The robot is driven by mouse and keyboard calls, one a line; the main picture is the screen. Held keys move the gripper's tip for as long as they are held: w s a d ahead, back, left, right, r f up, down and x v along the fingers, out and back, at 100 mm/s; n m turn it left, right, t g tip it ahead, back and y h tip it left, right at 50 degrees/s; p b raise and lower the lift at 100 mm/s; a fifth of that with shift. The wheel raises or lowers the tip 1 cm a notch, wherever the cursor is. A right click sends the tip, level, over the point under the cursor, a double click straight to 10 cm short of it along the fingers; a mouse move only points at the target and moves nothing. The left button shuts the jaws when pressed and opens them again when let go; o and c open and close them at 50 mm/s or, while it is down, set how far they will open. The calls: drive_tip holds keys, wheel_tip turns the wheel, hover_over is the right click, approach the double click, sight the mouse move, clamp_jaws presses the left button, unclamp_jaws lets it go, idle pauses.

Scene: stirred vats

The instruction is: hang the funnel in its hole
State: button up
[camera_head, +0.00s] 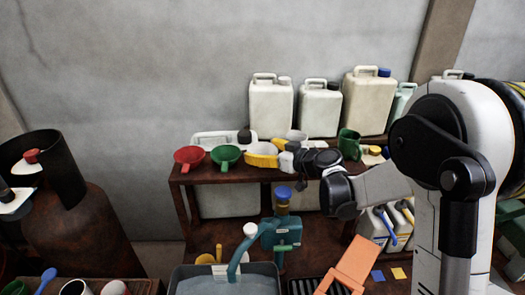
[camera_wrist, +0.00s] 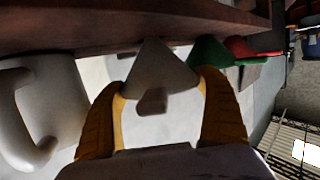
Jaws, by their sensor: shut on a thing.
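The pale funnel (camera_wrist: 160,72) sits between my gripper's two yellow fingers (camera_wrist: 162,98) in the wrist view, which looks upside down. My gripper is shut on it; a small tab (camera_wrist: 152,102) shows between the fingers. In the head view my gripper (camera_head: 262,154) is at the upper shelf board (camera_head: 232,172), just right of the green funnel (camera_head: 226,155). The red funnel (camera_head: 188,155) is further left. In the wrist view the held funnel's narrow end points toward the shelf. Its hole is hidden; I cannot tell whether the spout is in it.
A white jug (camera_wrist: 35,110) with a handle is close beside my gripper. A green mug (camera_head: 349,143) is to the right on the board. A teal pump (camera_head: 280,232) and a grey basin (camera_head: 228,276) are below.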

drive_tip(key=shift+f, duration=0.3)
drive_tip(key=o, duration=1)
drive_tip(key=shift+r, duration=0.15)
